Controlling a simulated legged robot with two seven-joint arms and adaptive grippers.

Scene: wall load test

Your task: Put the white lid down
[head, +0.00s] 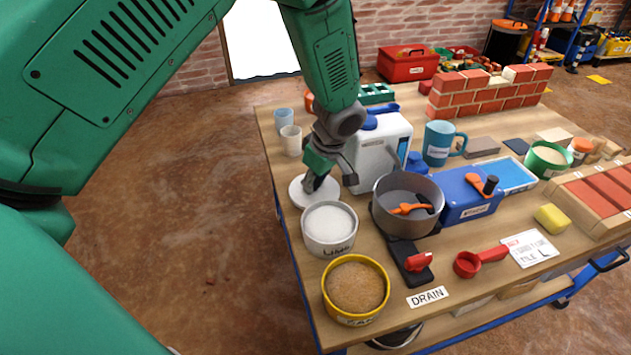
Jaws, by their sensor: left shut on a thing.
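The white lid (302,193) is a round white disc near the table's left edge, just behind the lime tub (329,228). My left gripper (317,184) points down over the lid and is shut on it, near its middle. The gripper hides part of the lid. I cannot tell whether the lid touches the table or hangs a little above it. The lime tub is open and full of white powder. My right gripper is not in view.
A yellow sand tub (356,288) stands in front of the lime tub. A grey pot (407,203) on a scale is to the right. Two cups (291,140) and a white jerrycan (378,152) stand behind. The tabletop is crowded.

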